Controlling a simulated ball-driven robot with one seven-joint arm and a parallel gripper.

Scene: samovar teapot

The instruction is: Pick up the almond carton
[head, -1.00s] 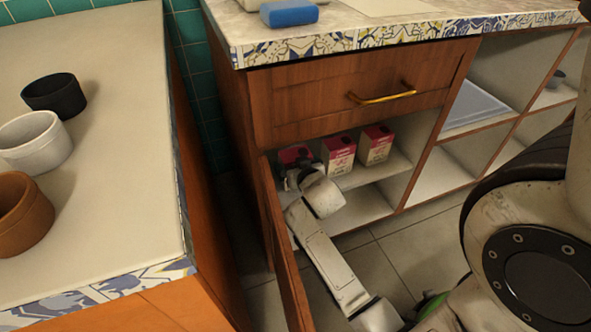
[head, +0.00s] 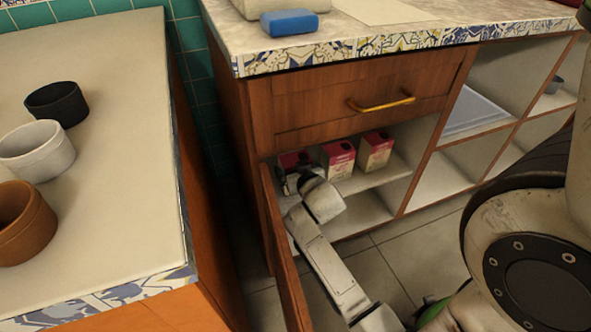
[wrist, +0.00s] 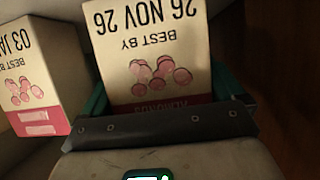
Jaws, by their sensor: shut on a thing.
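The almond carton (wrist: 153,50) fills the middle of the wrist view. It is cream and pink, with the printed words "ALMONDS" and "BEST BY 26 NOV 26" upside down. My gripper (wrist: 160,88) is shut on it, with a green finger at each side. In the head view the almond carton (head: 290,158) is the leftmost in a row on the cabinet shelf. My gripper (head: 291,184) reaches in and hides its lower part, so I cannot tell whether it touches the shelf.
Two similar cartons, a middle one (head: 339,160) and a right one (head: 376,152), stand on the shelf (head: 398,166). An open cabinet door (head: 284,255) is close left of my arm. A drawer with a gold handle (head: 381,104) is above. A counter with bowls (head: 37,148) is at left.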

